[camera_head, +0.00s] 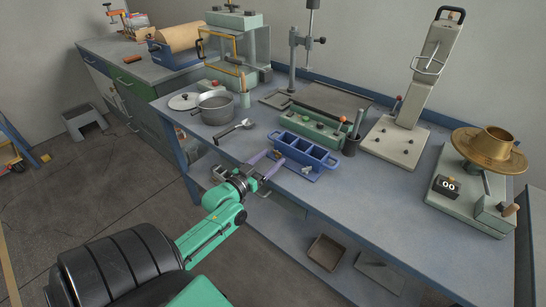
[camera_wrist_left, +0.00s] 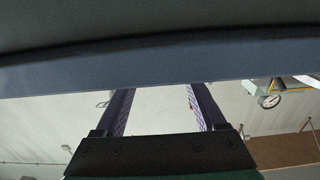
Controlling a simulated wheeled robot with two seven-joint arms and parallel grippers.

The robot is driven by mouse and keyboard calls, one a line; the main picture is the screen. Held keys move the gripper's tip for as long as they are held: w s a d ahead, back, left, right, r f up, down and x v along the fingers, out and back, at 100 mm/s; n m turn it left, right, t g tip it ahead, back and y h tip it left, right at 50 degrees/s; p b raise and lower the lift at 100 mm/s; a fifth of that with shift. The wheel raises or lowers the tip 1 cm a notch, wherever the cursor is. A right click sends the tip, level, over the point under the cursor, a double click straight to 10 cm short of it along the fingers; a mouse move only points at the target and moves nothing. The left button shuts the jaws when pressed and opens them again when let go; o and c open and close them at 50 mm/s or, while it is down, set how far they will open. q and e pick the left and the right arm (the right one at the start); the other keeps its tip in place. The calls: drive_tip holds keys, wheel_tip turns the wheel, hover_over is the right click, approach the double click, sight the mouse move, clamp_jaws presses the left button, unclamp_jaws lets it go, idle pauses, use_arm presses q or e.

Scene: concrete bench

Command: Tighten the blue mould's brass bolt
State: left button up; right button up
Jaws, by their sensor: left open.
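The blue mould (camera_head: 318,155), a three-compartment block on a flat blue base, sits near the front edge of the bench. A small pale part shows at its near left end by my fingers; I cannot make out the brass bolt clearly. My left gripper (camera_head: 267,164) is open and empty, its two purple fingers spread at the bench's front edge, pointing towards the mould's left end. I cannot tell whether they touch anything. In the left wrist view the fingers (camera_wrist_left: 158,95) reach up to a blue-grey band, and neither mould nor bolt shows. My right gripper is out of view.
A scoop (camera_head: 233,131) and a pot (camera_head: 215,108) lie to the left. The bench (camera_head: 375,205) is clear right of the blue mould. A lower shelf holds a tray (camera_head: 326,252).

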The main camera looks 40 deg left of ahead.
use_arm(q)
drive_tip(key=shift+w, duration=0.75)
clamp_jaws()
drive_tip(key=m+h+b, duration=0.1)
drive_tip(key=b, duration=0.1)
drive_tip(key=m+h+b, duration=0.1)
drive_tip(key=h, duration=0.1)
drive_tip(key=shift+a+f+b, duration=0.15)
drive_tip(key=shift+f+b, duration=0.2)
drive_tip(key=shift+b, duration=0.05)
drive_tip(key=m+h+b, duration=0.1)
drive_tip(key=m+g+h+b, duration=0.1)
drive_tip(key=h, duration=0.1)
drive_tip(key=m+h+b, duration=0.1)
drive_tip(key=shift+w+a+r+g+h, duration=0.1)
drive_tip(key=shift+a+g+h, duration=0.2)
drive_tip(key=shift+a+h, duration=0.1)
drive_tip(key=shift+r+m+g+h+b, duration=0.15)
drive_tip(key=shift+m+g+h+b, duration=0.25)
drive_tip(key=shift+h, duration=0.3)
unclamp_jaws()
